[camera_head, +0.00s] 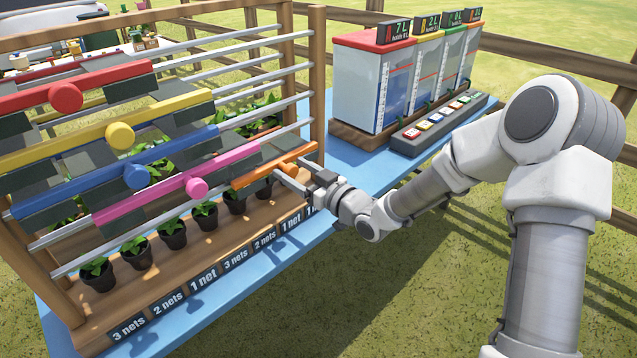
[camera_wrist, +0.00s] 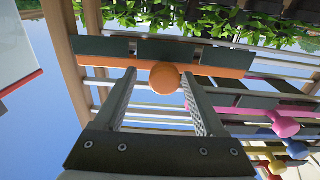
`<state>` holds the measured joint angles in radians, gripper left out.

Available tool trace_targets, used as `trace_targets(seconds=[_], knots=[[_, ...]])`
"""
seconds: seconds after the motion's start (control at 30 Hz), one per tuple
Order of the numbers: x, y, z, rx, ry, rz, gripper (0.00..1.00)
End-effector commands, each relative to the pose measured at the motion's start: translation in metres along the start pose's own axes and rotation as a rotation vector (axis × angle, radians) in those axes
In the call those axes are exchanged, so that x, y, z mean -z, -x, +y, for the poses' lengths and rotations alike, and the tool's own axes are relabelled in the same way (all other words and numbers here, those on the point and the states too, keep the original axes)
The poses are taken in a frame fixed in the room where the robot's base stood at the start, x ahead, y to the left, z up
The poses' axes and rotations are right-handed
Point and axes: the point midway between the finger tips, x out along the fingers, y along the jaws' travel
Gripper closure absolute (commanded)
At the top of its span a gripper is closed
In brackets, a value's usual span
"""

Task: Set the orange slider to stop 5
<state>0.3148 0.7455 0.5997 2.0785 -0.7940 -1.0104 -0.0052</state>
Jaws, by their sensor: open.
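The orange slider (camera_head: 273,168) is a flat orange bar with a round knob, on the lowest, nearest rail at the right end of the wooden rack, close to the right post. In the wrist view its orange knob (camera_wrist: 165,78) sits between the fingertips of my gripper (camera_wrist: 158,82), with a finger on each side. My gripper (camera_head: 294,172) is open around the knob; I cannot tell whether either finger touches it. The stop numbers are not readable.
The pink slider (camera_head: 196,187) is left of the orange one on a neighbouring rail. Blue (camera_head: 136,176), yellow (camera_head: 120,135) and red (camera_head: 66,97) sliders sit on rails behind. Potted plants (camera_head: 173,233) stand below. A tank unit (camera_head: 376,88) with a button panel (camera_head: 437,124) stands right.

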Motion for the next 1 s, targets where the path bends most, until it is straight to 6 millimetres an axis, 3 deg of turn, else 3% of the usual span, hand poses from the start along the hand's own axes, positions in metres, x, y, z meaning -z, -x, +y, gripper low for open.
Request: trace_targets(seconds=[0.6, 0.8, 1.0], knots=[[0.001, 0.137, 0.002, -0.006, -0.001, -0.003, 0.28], [0.000, 0.162, 0.002, -0.005, 0.000, -0.002, 0.28], [0.000, 0.167, 0.001, -0.002, 0.000, -0.002, 0.28]])
